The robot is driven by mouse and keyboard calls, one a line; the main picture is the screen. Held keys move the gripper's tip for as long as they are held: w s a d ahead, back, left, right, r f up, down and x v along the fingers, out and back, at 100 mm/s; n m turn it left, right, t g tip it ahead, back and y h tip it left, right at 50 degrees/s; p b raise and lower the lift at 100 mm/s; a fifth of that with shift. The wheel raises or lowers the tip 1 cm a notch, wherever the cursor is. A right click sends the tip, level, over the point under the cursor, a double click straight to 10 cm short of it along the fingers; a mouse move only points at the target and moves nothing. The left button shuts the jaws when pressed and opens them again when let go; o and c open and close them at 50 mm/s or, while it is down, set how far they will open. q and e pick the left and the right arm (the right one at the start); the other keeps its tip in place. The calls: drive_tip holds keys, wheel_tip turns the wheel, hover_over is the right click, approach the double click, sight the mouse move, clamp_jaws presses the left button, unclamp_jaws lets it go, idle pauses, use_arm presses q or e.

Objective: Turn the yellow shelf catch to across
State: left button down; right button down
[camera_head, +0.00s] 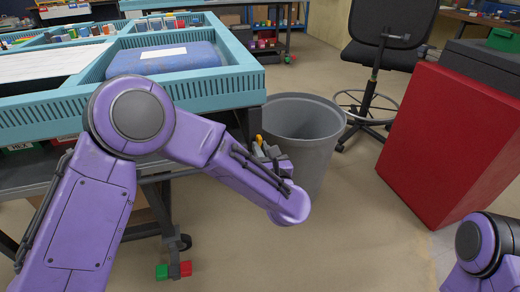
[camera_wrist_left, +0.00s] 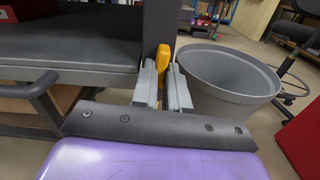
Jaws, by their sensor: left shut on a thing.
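The yellow shelf catch (camera_wrist_left: 164,58) sits on the dark upright post at the corner of the shelf cart. In the left wrist view its upper part points up, leaning slightly right. My left gripper (camera_wrist_left: 165,80) is shut on the catch, with a grey finger on each side. In the head view only a small yellow tip of the catch (camera_head: 259,139) shows above my left gripper (camera_head: 267,152). The catch's lower part is hidden between the fingers. My right gripper is out of the head view; only part of my right arm shows at the lower right.
A grey bin (camera_head: 303,120) stands just right of the catch, close to my left gripper. The teal-topped cart (camera_head: 190,99) holds a blue case (camera_head: 163,60). A red cabinet (camera_head: 455,140) stands at the right. Floor between bin and cabinet is clear.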

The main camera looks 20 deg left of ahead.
use_arm(q)
drive_tip(key=shift+w+d+f+m+p, duration=0.3)
drive_tip(key=shift+m+p, duration=0.85)
drive_tip(key=shift+m, duration=1.7)
drive_tip(key=shift+w+d+f+m+p, duration=0.15)
drive_tip(key=shift+d+f+m+p, duration=0.7)
drive_tip(key=shift+m, duration=1.95)
drive_tip(key=shift+w+a+f+m+p, duration=0.1)
drive_tip(key=shift+w+f+m+p, duration=0.15)
drive_tip(key=shift+m+p, duration=1.9)
drive_tip(key=shift+m+b, duration=0.75)
drive_tip(key=shift+m, duration=0.05)
drive_tip(key=shift+f, duration=0.1)
drive_tip(key=c, duration=1.1)
unclamp_jaws()
drive_tip(key=shift+c, duration=0.2)
drive_tip(key=shift+s, duration=0.15)
